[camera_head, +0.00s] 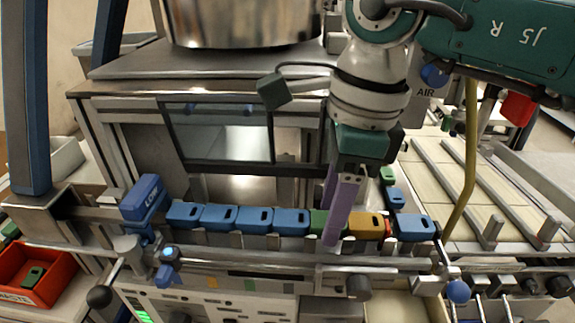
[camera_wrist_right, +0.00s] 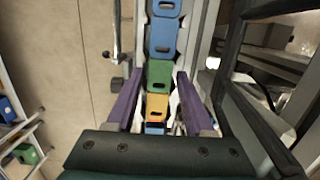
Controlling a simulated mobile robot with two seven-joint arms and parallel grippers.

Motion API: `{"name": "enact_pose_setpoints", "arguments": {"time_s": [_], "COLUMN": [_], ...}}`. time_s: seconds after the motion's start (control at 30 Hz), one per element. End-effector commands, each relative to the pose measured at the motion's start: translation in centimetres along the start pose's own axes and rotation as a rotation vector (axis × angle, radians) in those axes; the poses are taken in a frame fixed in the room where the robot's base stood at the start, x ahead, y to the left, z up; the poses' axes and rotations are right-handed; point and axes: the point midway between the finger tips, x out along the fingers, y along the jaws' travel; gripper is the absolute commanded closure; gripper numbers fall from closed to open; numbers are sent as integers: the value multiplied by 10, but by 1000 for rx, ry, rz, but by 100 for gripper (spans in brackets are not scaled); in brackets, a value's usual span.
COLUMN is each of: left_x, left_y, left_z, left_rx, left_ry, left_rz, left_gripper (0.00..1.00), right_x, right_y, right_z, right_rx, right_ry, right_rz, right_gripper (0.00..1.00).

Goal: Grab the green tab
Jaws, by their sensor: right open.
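The green tab (camera_head: 317,222) sits in a row of tabs along the rail, between a blue tab (camera_head: 291,222) and a yellow-orange tab (camera_head: 365,224). My right gripper (camera_head: 332,222) has purple fingers and comes down over the row, hiding the green tab's right part in the head view. In the right wrist view the green tab (camera_wrist_right: 159,75) shows its slot and lies between the tips of the spread fingers, with the orange tab (camera_wrist_right: 156,106) nearer the palm. I cannot tell whether the fingers touch the tab. My left gripper is not in view.
Several blue tabs (camera_head: 236,218) fill the row to the left. Another green tab (camera_head: 387,175) stands behind, to the right. A blue labelled block (camera_head: 146,198) is at the row's left end. A red bin (camera_head: 38,272) is at lower left. A metal machine rises behind the row.

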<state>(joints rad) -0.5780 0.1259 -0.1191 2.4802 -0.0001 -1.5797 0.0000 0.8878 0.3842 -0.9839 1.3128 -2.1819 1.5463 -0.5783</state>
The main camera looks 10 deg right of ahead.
Motion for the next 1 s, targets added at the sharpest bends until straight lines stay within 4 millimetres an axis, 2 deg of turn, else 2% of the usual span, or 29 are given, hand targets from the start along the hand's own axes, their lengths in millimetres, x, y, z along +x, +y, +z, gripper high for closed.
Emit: {"name": "enact_pose_setpoints", "arguments": {"time_s": [0.2,0.67,1.0], "left_x": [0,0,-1], "left_y": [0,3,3], "left_z": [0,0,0], "left_rx": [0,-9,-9], "left_ry": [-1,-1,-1], "left_rz": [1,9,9], "left_gripper": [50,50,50], "right_x": [0,0,-1], "right_y": [0,0,0], "right_z": [0,0,0], "right_rx": [0,0,0], "right_ry": [-1,-1,-1], "right_rz": [-1,-1,-1], "right_gripper": [50,100,100]}}
